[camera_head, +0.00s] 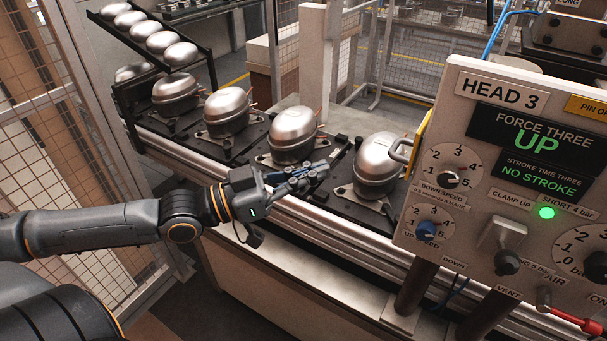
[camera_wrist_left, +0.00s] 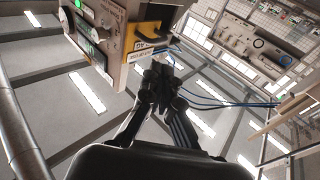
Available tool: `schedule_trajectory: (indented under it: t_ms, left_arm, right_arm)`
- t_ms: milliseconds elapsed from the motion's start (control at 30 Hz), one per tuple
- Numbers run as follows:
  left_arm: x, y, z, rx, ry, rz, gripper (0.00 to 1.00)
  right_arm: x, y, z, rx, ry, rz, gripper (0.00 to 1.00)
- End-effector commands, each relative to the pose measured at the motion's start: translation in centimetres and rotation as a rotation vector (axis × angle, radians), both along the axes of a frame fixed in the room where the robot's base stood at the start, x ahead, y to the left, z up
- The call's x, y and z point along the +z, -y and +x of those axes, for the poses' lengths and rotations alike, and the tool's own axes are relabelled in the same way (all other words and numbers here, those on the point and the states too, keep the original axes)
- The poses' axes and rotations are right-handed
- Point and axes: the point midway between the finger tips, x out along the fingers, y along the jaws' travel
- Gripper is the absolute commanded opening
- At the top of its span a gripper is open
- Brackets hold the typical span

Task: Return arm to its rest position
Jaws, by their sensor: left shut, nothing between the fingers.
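My left gripper (camera_head: 318,170) reaches in from the left in the head view, in front of the conveyor line. It is shut and empty, with its fingertips in front of the gap between two compressors. In the left wrist view its fingers (camera_wrist_left: 172,75) meet and point up toward the ceiling and the control box. My left forearm (camera_head: 100,228) stretches across the lower left of the head view. My right gripper is in neither view.
Silver compressors (camera_head: 293,135) stand on dark pallets along the conveyor (camera_head: 330,245). The HEAD 3 control panel (camera_head: 530,150) fills the right side; the control box (camera_wrist_left: 112,35) shows in the left wrist view. A mesh fence (camera_head: 60,110) stands at the left.

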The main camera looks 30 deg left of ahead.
Motion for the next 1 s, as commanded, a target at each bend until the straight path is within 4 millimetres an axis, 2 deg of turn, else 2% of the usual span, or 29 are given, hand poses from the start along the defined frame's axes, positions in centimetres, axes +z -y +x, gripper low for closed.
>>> schedule_trajectory:
  t_ms: [433,667,767,867,967,1000]
  left_arm:
    - [-0.2,-0.9,-1.2,-0.004,-0.001,0.002,0.0]
    - [-0.2,-1.0,-1.3,-0.005,0.0,0.002,0.0]
    - [-0.6,-1.6,-0.9,0.013,-0.001,0.008,0.0]
    - [-2.4,-4.2,0.4,0.085,-0.01,0.034,0.0]
    - [-5.9,-8.9,2.2,0.207,-0.034,0.082,0.0]
    - [-7.7,-11.2,2.8,0.265,-0.051,0.105,0.0]
  right_arm:
    - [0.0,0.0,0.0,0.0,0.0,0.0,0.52]
    - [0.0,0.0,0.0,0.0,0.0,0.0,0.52]
    - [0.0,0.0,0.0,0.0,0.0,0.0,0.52]
    - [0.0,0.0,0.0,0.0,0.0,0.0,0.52]
    - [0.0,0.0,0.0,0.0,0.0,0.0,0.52]
    - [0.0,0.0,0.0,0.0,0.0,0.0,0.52]
